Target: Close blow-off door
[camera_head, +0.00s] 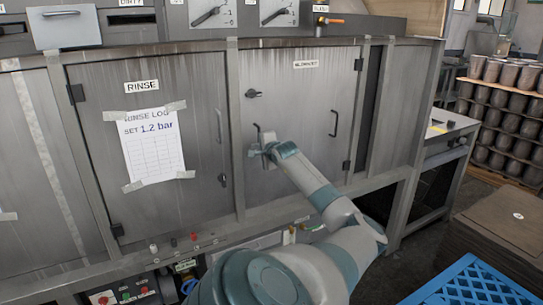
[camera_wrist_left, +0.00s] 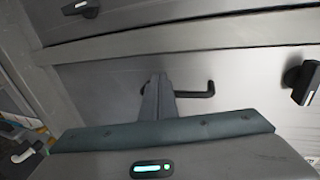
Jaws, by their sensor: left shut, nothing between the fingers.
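The blow-off door (camera_head: 300,100) is the grey metal panel at the right of the cabinet front in the head view, with a label at its top. It looks about flush with its frame; I cannot tell whether a small gap remains. A black latch (camera_head: 253,93) sits at its upper left and a bar handle (camera_head: 333,123) at its right. My left gripper (camera_head: 268,152) is shut and empty at the door's left edge, beside a thin black handle (camera_head: 258,135). In the left wrist view, my fingers (camera_wrist_left: 158,95) overlap a black bent handle (camera_wrist_left: 200,93); contact is unclear. My right gripper is out of view.
The rinse door (camera_head: 190,90) with a taped paper log (camera_head: 152,145) is at left, shut. A control panel (camera_head: 130,292) lies below. A blue crate (camera_head: 475,285) and brown stacked boards (camera_head: 505,225) stand at the lower right. Shelves of pots (camera_head: 505,105) stand behind.

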